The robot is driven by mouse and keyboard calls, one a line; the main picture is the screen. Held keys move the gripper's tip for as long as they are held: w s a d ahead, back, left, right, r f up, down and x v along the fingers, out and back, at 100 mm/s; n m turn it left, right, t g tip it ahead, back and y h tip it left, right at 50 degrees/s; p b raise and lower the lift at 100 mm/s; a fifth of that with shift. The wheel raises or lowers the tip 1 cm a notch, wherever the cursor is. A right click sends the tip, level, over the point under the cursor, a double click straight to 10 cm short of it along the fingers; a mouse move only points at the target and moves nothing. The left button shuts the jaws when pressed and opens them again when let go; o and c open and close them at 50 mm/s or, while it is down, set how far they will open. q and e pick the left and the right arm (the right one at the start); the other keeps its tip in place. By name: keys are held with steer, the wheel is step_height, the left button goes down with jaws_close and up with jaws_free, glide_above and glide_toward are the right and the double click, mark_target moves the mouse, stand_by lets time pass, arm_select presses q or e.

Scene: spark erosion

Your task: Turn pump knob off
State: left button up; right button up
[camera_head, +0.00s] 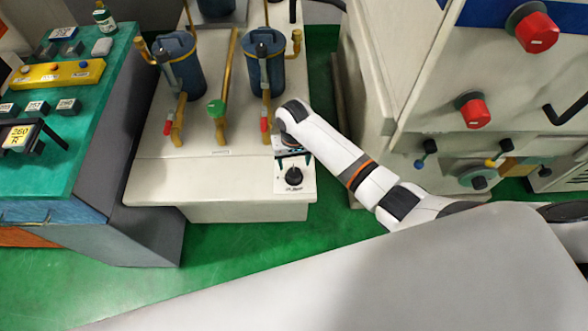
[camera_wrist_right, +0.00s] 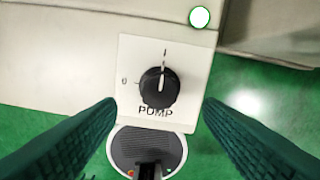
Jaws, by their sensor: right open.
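The black pump knob (camera_head: 293,176) sits on a white square plate (camera_head: 282,186) at the front right of the pale pump cabinet. In the right wrist view the knob (camera_wrist_right: 158,87) stands above the word PUMP, with a 0 mark to its left and an I mark above. Its white line points up toward the I mark. My right gripper (camera_head: 292,157) is over the plate, just behind the knob in the head view. In the wrist view its two dark green fingers (camera_wrist_right: 160,104) are spread wide on either side of the knob, empty and apart from it. My left gripper is out of view.
A teal-topped bench (camera_head: 85,110) is at the left. A grey machine with red knobs (camera_head: 473,110) is at the right. Green floor lies in front.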

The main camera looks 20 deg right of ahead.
mark_target(294, 173)
step_height(294, 173, down, 6)
steer(key=shift+c, duration=0.5)
steer(key=c, duration=0.9)
